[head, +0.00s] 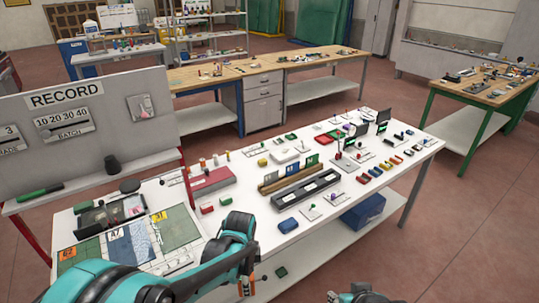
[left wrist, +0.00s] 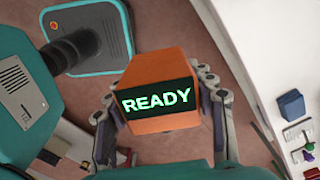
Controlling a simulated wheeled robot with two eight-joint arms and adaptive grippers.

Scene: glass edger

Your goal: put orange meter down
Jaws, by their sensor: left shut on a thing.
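The orange meter (left wrist: 160,75) is a box with a dark screen reading READY in green. In the left wrist view it sits between the two fingers of my left gripper (left wrist: 163,110), which is shut on it. In the head view my left arm reaches in from the lower left, and the left gripper (head: 246,285) hangs by the front edge of the white table (head: 300,228); the arm mostly hides the meter there. The wrist view shows floor beneath the meter and the white tabletop to the right. Part of my right gripper (head: 352,296) shows at the bottom edge; its fingers are unclear.
The white table holds a long dark rack (head: 300,190), a blue box (head: 288,225), colour sample tiles (head: 128,243) and many small parts. A RECORD board (head: 90,110) stands at the left. Bare tabletop lies near the front edge around the blue box.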

